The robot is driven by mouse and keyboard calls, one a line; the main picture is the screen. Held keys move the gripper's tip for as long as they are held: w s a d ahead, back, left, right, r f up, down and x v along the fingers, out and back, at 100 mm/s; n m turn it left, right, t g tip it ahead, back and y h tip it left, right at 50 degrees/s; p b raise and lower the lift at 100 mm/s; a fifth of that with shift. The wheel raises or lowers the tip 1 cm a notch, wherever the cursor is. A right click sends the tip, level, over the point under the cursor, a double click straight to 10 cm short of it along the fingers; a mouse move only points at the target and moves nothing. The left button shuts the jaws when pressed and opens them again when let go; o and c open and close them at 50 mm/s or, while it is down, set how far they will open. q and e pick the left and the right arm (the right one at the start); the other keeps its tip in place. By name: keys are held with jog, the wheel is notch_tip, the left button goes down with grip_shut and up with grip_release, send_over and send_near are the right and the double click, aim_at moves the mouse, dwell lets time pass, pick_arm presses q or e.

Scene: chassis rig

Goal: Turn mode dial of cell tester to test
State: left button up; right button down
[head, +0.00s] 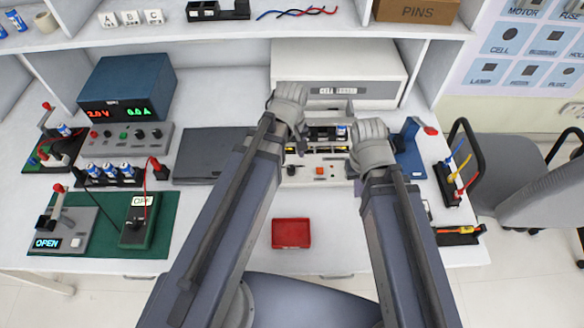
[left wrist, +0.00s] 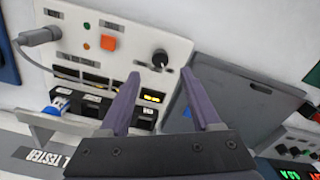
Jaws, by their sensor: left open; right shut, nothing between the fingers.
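The cell tester (head: 335,178) stands at the middle of the bench with a pale front panel. In the left wrist view the mode dial (left wrist: 160,58) is a black round knob with a light mark, on the panel (left wrist: 75,30) beside an orange button (left wrist: 108,43). The dial also shows small in the head view (head: 291,171); the mode lettering is too small to read. My left gripper (left wrist: 160,76) is open, with its fingertips apart on either side below the dial in the picture, holding nothing. My right gripper (head: 371,140) is shut and empty at the tester's right side; its fingertips are mostly hidden.
A grey flat case (head: 210,155) lies just left of the tester. A blue device (head: 408,152) stands on the right. A red tray (head: 291,233) sits in front with clear bench around it. A white instrument (head: 340,60) stands behind, under the shelf.

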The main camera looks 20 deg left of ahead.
aim_at(291, 168)
pick_arm(q)
notch_tip(291, 168, down, 6)
jog(key=b, duration=0.5)
jog(key=shift+f+b, duration=0.2)
jog(key=shift+b, duration=0.1)
pick_arm(e)
notch_tip(291, 168, down, 6)
jog(key=shift+f, duration=0.2)
jog(key=shift+r, duration=0.1)
pick_arm(q)
grip_shut()
